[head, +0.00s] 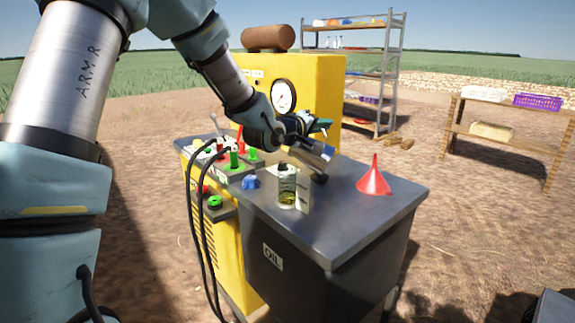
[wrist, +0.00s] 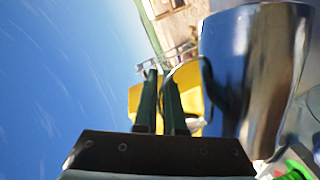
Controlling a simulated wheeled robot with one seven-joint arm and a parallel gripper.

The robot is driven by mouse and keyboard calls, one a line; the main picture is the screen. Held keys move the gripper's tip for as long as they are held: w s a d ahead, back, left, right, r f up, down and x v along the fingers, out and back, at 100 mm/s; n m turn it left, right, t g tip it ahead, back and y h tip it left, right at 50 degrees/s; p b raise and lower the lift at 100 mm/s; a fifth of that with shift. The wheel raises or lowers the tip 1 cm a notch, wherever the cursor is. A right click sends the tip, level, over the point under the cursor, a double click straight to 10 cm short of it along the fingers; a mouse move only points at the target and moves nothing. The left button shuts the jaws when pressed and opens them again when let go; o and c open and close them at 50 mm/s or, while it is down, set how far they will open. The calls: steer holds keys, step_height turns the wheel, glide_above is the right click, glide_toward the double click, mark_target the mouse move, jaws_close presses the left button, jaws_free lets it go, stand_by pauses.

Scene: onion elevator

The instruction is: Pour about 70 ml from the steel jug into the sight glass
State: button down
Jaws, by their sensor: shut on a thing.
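The sight glass (head: 287,188) is a clear upright cylinder on the dark grey top of the oil cabinet, with a little yellowish liquid low inside. The shiny steel jug (head: 318,148) is held above and slightly right of it, tilted well over. In the wrist view the jug (wrist: 255,75) fills the right side, and its handle is beside my fingers. My gripper (head: 303,124) is shut on the jug, apparently at its handle; it also shows in the wrist view (wrist: 160,90). The jug's contents and any stream are not clearly visible.
A red funnel (head: 374,180) stands right of the glass. A small blue knob (head: 250,182) sits left of it. Green and red fittings with black hoses are farther left. The yellow housing with a gauge (head: 283,96) rises behind. The cabinet top's front right is clear.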

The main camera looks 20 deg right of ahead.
steer(key=shift+w+a+r+n+h+p, duration=0.35)
steer(key=shift+w+a+r+n+p, duration=0.2)
steer(key=shift+n+p, duration=0.25)
steer(key=shift+w+a+r+n+h+p, duration=0.35)
steer(key=shift+w+a+r+n+p, duration=0.15)
steer(key=shift+r+n+p, duration=0.25)
stand_by(2.6)
steer(key=shift+f, duration=0.15)
steer(key=s+d+f+m+y+b, duration=0.1)
steer(key=s+d+f+m+b, duration=0.1)
steer(key=f+m+b, duration=0.1)
steer(key=shift+s+d+b, duration=0.35)
steer(key=shift+s+b, duration=0.05)
steer(key=shift+b, duration=0.15)
steer(key=shift+s+d+f+m+y, duration=0.1)
steer(key=shift+f+m+y, duration=0.05)
steer(key=shift+m+y, duration=0.25)
steer(key=shift+s+d+m+y+b, duration=0.3)
steer(key=shift+s+d+m+b, duration=0.2)
steer(key=shift+m, duration=0.15)
steer(key=shift+w+r, duration=0.1)
steer(key=shift+r, duration=0.15)
